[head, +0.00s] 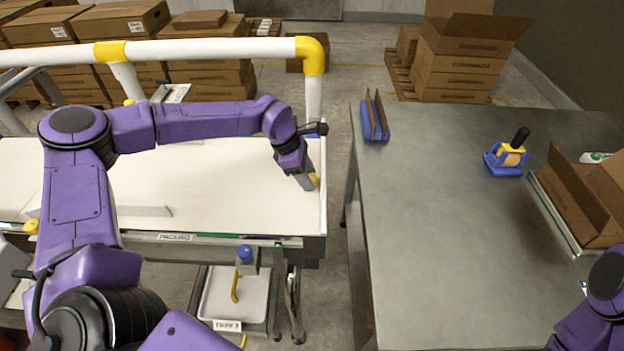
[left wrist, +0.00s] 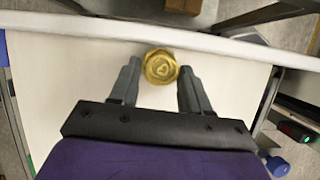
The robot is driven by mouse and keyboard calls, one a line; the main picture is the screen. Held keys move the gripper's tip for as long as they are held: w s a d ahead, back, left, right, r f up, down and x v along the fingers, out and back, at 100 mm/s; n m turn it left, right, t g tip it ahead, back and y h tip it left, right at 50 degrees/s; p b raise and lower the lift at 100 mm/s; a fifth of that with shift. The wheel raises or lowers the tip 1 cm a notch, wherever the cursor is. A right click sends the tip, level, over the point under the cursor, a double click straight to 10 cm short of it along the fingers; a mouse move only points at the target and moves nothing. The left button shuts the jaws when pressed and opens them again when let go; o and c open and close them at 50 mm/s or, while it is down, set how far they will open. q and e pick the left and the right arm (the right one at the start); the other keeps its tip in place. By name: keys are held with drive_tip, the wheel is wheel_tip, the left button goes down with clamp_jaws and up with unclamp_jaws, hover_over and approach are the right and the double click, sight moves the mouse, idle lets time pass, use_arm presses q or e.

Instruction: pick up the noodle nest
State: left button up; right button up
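The noodle nest (left wrist: 160,67) is a round yellow coil on the white belt, near the belt's far edge in the left wrist view. In the head view a small yellow part of it (head: 315,180) shows beside my gripper at the belt's right end. My left gripper (head: 307,184) points down over it. In the left wrist view the gripper's two fingers (left wrist: 158,82) are apart, with the nest between and slightly beyond their tips. I cannot tell whether they touch it. My right gripper is out of view; only part of my right arm shows at the lower right.
A white guard rail with a yellow elbow (head: 312,55) stands behind the belt (head: 200,205). A grey table (head: 430,230) to the right holds a tape dispenser (head: 507,157), a blue holder (head: 375,120) and an open carton (head: 580,195). A floor gap separates belt and table.

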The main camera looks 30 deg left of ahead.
use_arm(q)
drive_tip(key=shift+c, duration=1.3)
drive_tip(key=shift+a+r+b, duration=0.2)
drive_tip(key=shift+r+b, duration=0.25)
drive_tip(key=shift+b, duration=0.1)
wheel_tip(320, 180, up, 6)
drive_tip(key=b, duration=0.2)
drive_tip(key=s+a, duration=0.4)
drive_tip(key=a, duration=0.4)
drive_tip(key=s+a+b, duration=0.1)
drive_tip(key=s+a, duration=0.3)
drive_tip(key=a, duration=0.5)
drive_tip(key=shift+s+a+b, duration=0.3)
drive_tip(key=shift+s, duration=0.05)
